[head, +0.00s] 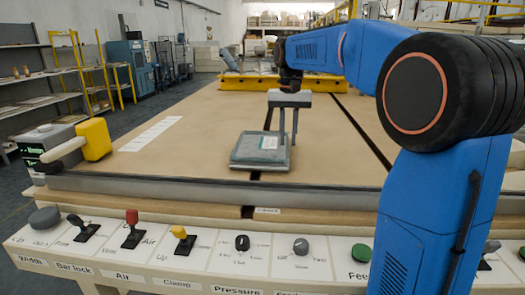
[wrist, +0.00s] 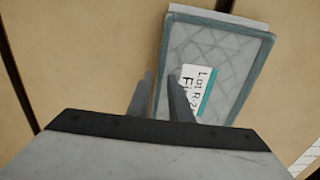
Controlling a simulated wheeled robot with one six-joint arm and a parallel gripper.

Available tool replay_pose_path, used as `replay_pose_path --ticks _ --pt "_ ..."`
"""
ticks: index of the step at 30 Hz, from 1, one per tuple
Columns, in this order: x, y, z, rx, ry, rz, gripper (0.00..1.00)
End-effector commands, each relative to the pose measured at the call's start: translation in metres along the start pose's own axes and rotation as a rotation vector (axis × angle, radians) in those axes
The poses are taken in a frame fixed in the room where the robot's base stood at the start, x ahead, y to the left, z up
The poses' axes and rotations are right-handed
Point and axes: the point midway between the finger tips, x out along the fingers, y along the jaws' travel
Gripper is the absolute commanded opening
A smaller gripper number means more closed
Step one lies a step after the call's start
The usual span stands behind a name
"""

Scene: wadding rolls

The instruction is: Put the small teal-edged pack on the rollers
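The small teal-edged pack (head: 250,157) lies flat on the tan table top, a little left of centre in the head view. It has a grey quilted face and a white label. In the wrist view the pack (wrist: 215,55) fills the upper middle, tilted slightly. My gripper (head: 288,143) points down at the pack's right side, its two fingers apart. In the wrist view my gripper (wrist: 160,76) has one finger just outside the pack's left edge and the other over its face. I cannot tell whether either touches it. No rollers are clearly identifiable.
A long grey bar (head: 150,186) runs along the table's front edge, above a control panel (head: 205,262) with knobs and levers. A yellow-and-grey device (head: 93,140) stands at the left corner. A yellow rail (head: 255,84) crosses the back. Much of the tan table top (head: 200,110) is clear.

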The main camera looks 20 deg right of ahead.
Motion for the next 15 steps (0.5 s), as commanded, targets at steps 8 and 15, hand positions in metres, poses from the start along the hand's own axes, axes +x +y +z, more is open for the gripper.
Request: replay_pose_path --ticks 8,15 --pt "0.019 0.000 0.000 0.000 0.000 0.000 0.19" --pt "0.019 0.000 0.000 0.000 0.000 0.000 0.02"
